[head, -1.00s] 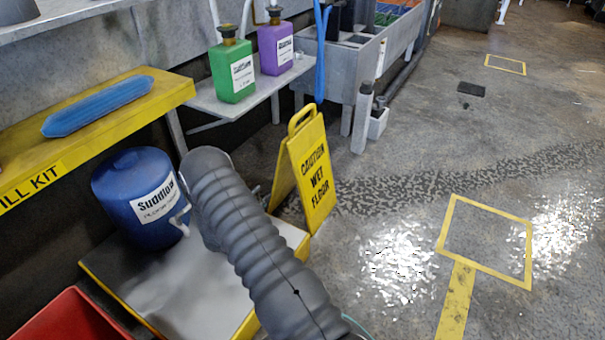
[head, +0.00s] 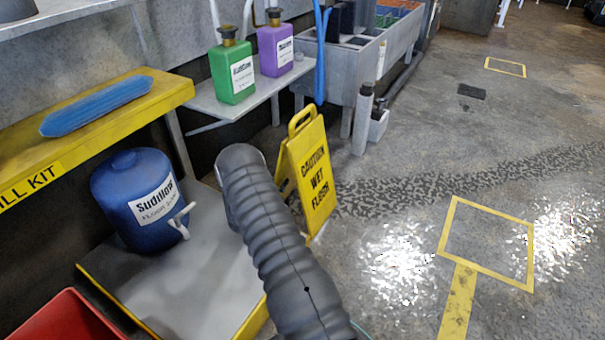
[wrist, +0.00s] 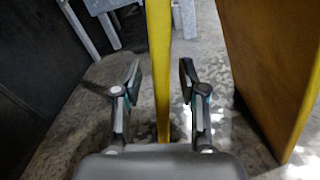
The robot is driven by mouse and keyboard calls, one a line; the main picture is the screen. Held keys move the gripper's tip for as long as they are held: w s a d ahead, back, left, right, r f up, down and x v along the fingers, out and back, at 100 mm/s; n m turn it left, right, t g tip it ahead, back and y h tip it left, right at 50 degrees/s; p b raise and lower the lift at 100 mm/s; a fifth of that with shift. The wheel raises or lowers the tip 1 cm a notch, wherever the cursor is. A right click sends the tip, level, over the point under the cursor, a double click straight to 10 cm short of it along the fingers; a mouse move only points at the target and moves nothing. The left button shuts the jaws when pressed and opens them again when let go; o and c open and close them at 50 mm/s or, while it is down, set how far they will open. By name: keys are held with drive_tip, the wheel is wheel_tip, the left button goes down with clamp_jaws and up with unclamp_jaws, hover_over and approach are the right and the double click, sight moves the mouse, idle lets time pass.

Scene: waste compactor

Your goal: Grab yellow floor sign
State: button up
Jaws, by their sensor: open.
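The yellow floor sign (head: 313,180) stands upright on the floor, its two panels spread, with "CAUTION WET FLOOR" on the front one. A handle opening shows at its top. My grey ribbed arm covers part of its left side in the head view, and my gripper is hidden there. In the wrist view my gripper (wrist: 159,82) is open. One thin yellow panel edge of the sign (wrist: 160,60) runs between the two fingers, apart from both. The other, wider panel shows to the right, outside the right finger.
A blue drum (head: 130,195) stands on a low grey platform (head: 170,285) with yellow edges at left. A shelf (head: 255,97) holds green (head: 232,72) and purple (head: 274,48) bottles behind the sign.

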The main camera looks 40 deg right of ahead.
sight(284, 175)
drive_tip(key=x, duration=0.3)
drive_tip(key=shift+d, duration=0.15)
clamp_jaws()
drive_tip(key=shift+r, duration=0.25)
